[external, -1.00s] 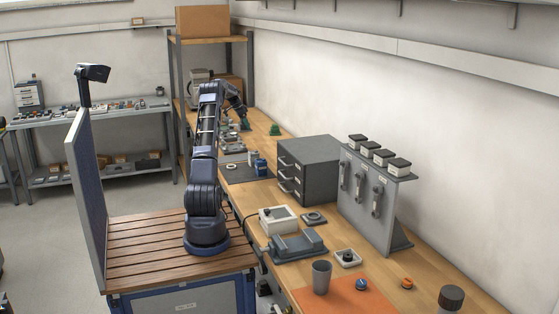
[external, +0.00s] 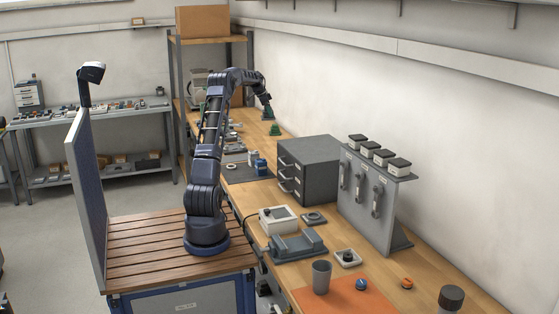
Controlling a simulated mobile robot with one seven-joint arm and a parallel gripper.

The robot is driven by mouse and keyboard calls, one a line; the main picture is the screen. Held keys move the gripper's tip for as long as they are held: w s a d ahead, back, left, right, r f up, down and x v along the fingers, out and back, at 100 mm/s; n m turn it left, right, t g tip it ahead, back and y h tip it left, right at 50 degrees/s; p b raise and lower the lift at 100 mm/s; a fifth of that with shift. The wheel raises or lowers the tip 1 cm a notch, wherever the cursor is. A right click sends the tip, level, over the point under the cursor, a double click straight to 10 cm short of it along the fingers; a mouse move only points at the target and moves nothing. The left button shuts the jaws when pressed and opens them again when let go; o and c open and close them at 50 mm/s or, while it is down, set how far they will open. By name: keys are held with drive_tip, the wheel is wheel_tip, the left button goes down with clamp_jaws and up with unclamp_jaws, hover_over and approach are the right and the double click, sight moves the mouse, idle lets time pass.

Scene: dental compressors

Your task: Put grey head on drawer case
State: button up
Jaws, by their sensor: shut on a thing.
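The drawer case (external: 318,165) is a dark grey box with several handled drawers on the workbench, and its flat top is bare. My gripper (external: 267,111) is in the air beyond the case, over the far part of the bench. It is shut on a small greenish piece (external: 268,114), apart from the case. The piece is too small in the picture to tell whether it is the grey head. A similar green piece (external: 275,129) stands on the bench just below my gripper.
A grey panel (external: 365,205) with handles and several dark-topped blocks stands right of the case. A white box (external: 278,220) and a grey cradle (external: 298,246) lie in front. Small parts, including a blue one (external: 261,167), lie left of the case. The wall runs behind.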

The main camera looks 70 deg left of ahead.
drive_tip(key=w+d+r+m+h, duration=0.15)
drive_tip(key=w+d+r, duration=0.35)
drive_tip(key=d, duration=0.8)
drive_tip(key=w+d+r+m+g, duration=0.1)
drive_tip(key=w+d+r+m, duration=0.3)
drive_tip(key=d, duration=0.9)
drive_tip(key=w+d+r+m+h, duration=0.1)
drive_tip(key=w+d+r, duration=0.45)
drive_tip(key=d, duration=0.85)
drive_tip(key=shift+y, duration=0.25)
wheel_tip(320, 180, down, 19)
drive_tip(key=shift+s+a+r, duration=0.1)
drive_tip(key=shift+a, duration=0.05)
drive_tip(key=o, duration=1.4)
drive_tip(key=shift+f, duration=0.2)
